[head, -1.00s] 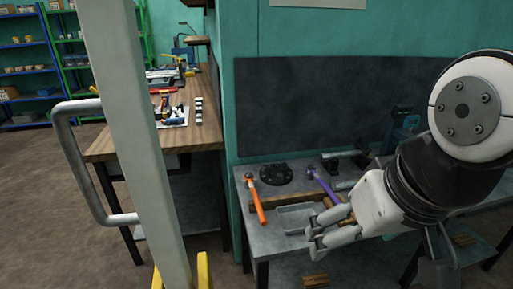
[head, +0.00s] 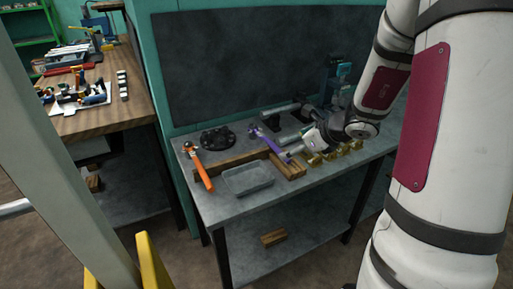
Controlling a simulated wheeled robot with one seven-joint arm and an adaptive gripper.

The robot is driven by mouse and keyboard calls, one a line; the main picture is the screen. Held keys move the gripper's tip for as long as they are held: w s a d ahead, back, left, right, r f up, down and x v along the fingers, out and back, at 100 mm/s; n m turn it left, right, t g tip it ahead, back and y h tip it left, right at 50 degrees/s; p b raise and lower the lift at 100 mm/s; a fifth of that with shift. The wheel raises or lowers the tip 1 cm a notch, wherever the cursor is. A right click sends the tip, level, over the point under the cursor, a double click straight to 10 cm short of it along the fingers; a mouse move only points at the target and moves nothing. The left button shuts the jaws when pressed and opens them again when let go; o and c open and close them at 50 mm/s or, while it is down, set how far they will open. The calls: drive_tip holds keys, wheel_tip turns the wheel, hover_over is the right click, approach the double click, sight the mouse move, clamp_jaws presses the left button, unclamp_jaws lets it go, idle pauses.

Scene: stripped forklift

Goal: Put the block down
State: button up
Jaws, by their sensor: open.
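Wooden blocks lie on the grey metal workbench (head: 235,209). A long block (head: 238,158) lies behind the grey tray, and a shorter block (head: 290,171) lies at its right end. Another wooden block (head: 273,238) lies on the bench's lower shelf. I cannot tell which one the task means. My gripper (head: 298,151) is open above the bench, just behind the shorter block and close to the purple-handled tool (head: 268,143). The fingertips are small and partly hidden, and I see no block between them.
A grey tray (head: 248,181), an orange-handled hammer (head: 199,168) and a black round part (head: 217,138) are on the bench. Several brass fittings (head: 340,152) stand right of my gripper. A pale post (head: 52,160) rises at left; a wooden bench (head: 120,115) stands behind it.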

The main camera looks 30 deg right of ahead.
sight(296, 169)
drive_tip(key=w+d+f+m, duration=0.1)
drive_tip(key=f, duration=0.2)
drive_tip(key=w+d+f+m+h+b, duration=0.1)
drive_tip(key=w+d+f, duration=0.1)
drive_tip(key=f, duration=0.2)
drive_tip(key=w+d+f+m, duration=0.2)
drive_tip(key=f, duration=0.1)
drive_tip(key=shift+d+f+b, duration=0.1)
drive_tip(key=shift+f+b, duration=0.05)
drive_tip(key=shift+b, duration=0.15)
drive_tip(key=shift+x, duration=3)
drive_tip(key=c, duration=1.5)
drive_tip(key=shift+r+p, duration=0.45)
drive_tip(key=shift+r, duration=0.45)
drive_tip(key=shift+s, duration=0.1)
